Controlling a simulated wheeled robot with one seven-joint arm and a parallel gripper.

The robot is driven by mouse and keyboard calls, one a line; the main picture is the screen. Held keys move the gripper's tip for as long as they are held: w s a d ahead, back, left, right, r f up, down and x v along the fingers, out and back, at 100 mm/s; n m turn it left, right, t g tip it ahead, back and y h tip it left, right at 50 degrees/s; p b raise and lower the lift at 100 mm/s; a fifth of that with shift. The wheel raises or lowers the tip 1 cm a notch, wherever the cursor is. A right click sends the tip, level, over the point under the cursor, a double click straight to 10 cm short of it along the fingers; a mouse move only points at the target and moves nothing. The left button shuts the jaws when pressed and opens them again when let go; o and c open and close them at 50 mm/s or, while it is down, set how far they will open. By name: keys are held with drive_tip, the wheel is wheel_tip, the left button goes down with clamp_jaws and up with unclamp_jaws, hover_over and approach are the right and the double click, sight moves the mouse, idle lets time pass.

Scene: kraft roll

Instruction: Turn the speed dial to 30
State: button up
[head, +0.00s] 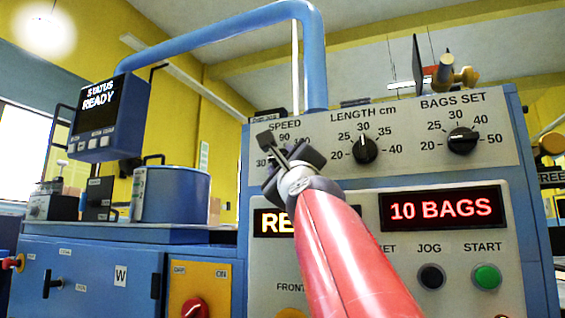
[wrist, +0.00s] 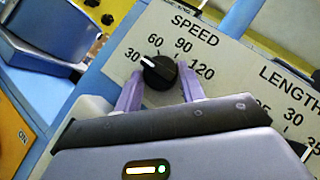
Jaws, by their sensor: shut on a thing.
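The speed dial (wrist: 160,74) is a black knob with a white pointer line, under the word SPEED on a pale panel. Its scale shows 30, 60, 90 and 120. The pointer aims up-left in the wrist view, close to the 30 label and perhaps slightly to its 60 side. My gripper (wrist: 161,80) has its two purple fingers on either side of the dial and is shut on it. In the head view my gripper (head: 279,155) covers the dial and part of its scale.
The length dial (head: 365,150) and bags-set dial (head: 462,140) are to the right on the same panel. Below are a red-lettered display (head: 443,208), a black JOG button (head: 431,277) and a green START button (head: 486,277). A status screen (head: 100,110) reads READY.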

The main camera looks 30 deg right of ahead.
drive_tip(key=o, duration=1)
drive_tip(key=shift+c, duration=0.2)
drive_tip(key=shift+f, duration=0.1)
drive_tip(key=b+v, duration=0.3)
drive_tip(key=v, duration=0.4)
drive_tip(key=shift+s, duration=0.35)
drive_tip(key=shift+a+f, duration=0.15)
